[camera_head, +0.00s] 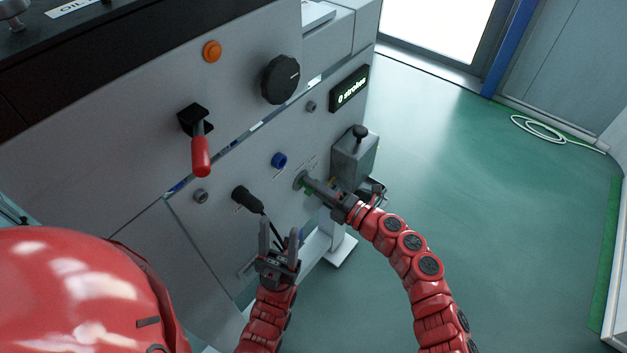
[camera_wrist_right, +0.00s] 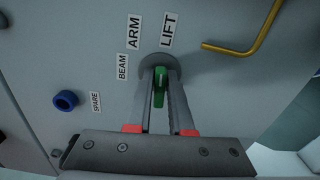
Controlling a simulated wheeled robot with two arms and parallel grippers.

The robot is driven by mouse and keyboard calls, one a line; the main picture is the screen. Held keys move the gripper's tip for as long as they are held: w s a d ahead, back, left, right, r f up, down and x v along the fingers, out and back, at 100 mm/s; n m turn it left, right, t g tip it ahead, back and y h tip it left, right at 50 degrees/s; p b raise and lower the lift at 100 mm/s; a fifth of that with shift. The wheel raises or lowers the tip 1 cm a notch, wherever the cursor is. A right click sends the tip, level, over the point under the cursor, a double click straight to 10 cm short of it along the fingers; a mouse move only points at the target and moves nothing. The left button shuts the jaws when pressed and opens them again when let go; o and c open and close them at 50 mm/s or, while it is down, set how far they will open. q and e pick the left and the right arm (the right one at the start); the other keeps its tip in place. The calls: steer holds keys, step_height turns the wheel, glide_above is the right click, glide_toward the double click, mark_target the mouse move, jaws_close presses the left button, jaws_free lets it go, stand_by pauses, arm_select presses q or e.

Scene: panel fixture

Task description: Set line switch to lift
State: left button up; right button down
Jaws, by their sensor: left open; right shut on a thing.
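The line switch (camera_wrist_right: 160,90) is a small green handle on a round grey base on the panel. The labels BEAM (camera_wrist_right: 122,67), ARM (camera_wrist_right: 134,31) and LIFT (camera_wrist_right: 168,30) fan out above it in the right wrist view. The handle appears roughly in line with LIFT, but its exact setting is hard to tell. My right gripper (camera_head: 303,183) is shut on the switch, one finger on each side. A little green shows beside its fingers (camera_head: 308,190) in the head view. My left gripper (camera_head: 279,228) is open and empty, in front of the lower panel.
A black handle (camera_head: 246,199) is close to my left gripper. A blue knob (camera_head: 279,160) sits above the switch. A red lever (camera_head: 201,155), black dial (camera_head: 281,80) and orange button (camera_head: 212,51) are higher up. A grey box (camera_head: 354,157) is right of the switch.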

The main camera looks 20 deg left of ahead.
steer(key=shift+m+p, duration=0.3)
steer(key=shift+m, duration=0.2)
steer(key=c, duration=0.9)
jaws_free()
steer(key=b+v, duration=0.2)
steer(key=v, duration=1.5)
steer(key=shift+s+d, duration=0.1)
steer(key=shift+d, duration=0.1)
